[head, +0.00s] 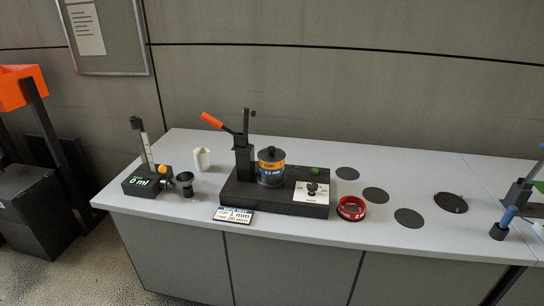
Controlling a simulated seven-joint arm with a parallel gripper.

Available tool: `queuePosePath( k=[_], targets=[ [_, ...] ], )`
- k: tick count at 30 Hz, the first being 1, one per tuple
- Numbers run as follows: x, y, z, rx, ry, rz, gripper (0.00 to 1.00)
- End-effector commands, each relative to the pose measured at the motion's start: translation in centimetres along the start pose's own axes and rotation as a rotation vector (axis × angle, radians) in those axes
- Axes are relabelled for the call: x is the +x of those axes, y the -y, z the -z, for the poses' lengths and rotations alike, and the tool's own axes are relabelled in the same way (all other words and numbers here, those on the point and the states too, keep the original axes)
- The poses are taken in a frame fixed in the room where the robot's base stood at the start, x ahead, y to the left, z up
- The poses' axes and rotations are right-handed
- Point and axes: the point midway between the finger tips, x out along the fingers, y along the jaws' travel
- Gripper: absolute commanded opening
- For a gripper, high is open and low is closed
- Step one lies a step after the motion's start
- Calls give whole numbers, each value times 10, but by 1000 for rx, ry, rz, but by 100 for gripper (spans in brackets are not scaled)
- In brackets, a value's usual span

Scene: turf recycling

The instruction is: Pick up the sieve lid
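The sieve lid (272,154) is a dark round cover with a small knob on top. It sits on a short cylindrical sieve stack (271,174) with an orange band and a blue band. The stack stands upright on the black base of a shaker device (240,190), just right of its dark column with an orange-handled lever (212,120). My gripper is not in view, so its state does not show.
A measuring stand (146,182) reading 0 ml and a white cup (202,158) stand left. A red-rimmed round item (351,208) sits right of the base, near several dark discs (376,195). Other equipment with a blue handle (506,218) stands at the right edge.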

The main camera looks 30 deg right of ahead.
Motion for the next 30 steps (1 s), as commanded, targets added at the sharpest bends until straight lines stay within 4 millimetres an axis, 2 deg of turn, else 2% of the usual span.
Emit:
queuePosePath(
  k=[2,20,27,30],
  targets=[
    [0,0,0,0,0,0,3],
    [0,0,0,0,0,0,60],
    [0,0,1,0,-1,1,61],
    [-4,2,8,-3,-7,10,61]
  ],
)
